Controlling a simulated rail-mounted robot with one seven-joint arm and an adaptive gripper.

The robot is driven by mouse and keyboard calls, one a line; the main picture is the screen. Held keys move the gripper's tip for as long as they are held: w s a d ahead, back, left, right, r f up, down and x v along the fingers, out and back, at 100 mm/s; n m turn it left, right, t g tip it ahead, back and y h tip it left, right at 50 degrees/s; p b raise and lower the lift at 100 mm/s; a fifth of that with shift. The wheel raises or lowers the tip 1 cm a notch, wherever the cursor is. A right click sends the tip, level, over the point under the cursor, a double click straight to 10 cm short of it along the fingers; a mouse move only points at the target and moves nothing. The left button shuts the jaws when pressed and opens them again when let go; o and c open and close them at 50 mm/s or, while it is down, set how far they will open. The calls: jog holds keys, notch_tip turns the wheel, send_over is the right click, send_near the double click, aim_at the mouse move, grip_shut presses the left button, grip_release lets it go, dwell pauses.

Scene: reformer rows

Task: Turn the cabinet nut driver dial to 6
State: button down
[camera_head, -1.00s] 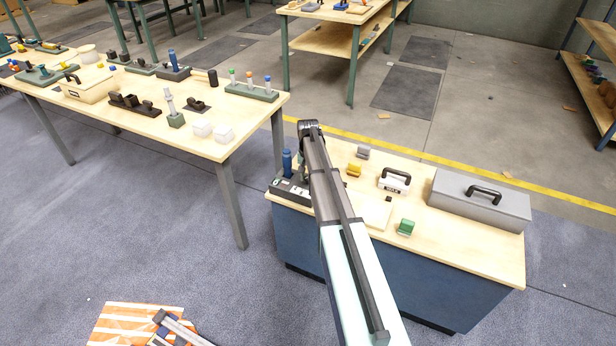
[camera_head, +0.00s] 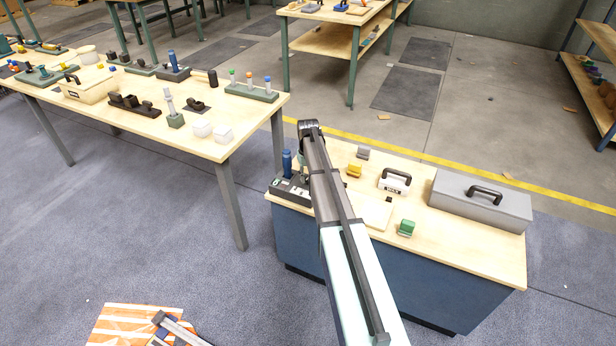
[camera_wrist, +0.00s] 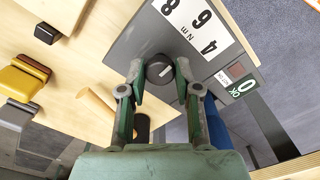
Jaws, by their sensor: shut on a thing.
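The nut driver dial (camera_wrist: 159,69) is a small dark round knob with a short pale mark on its top. It stands on a grey panel (camera_wrist: 135,45) beside a white scale (camera_wrist: 202,22) printed 4, 6, 8 and N m. In the wrist view my gripper (camera_wrist: 160,76) has its two green-grey fingers on either side of the dial, shut on it. The mark looks short of lining up clearly with any number; I cannot tell the exact setting. In the head view the dark driver station (camera_head: 290,188) shows at the cabinet's left end, and my arm hides the dial.
A blue handle (camera_head: 287,161) stands upright on the station, close to my arm. The cabinet top also holds a yellow block (camera_head: 354,170), a green block (camera_head: 406,228), a white case (camera_head: 395,183) and a grey toolbox (camera_head: 480,205).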

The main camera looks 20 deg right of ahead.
aim_at(308, 178)
jog(key=c, duration=0.8)
grip_release()
notch_tip(308, 178, up, 12)
jog(key=shift+f, duration=0.1)
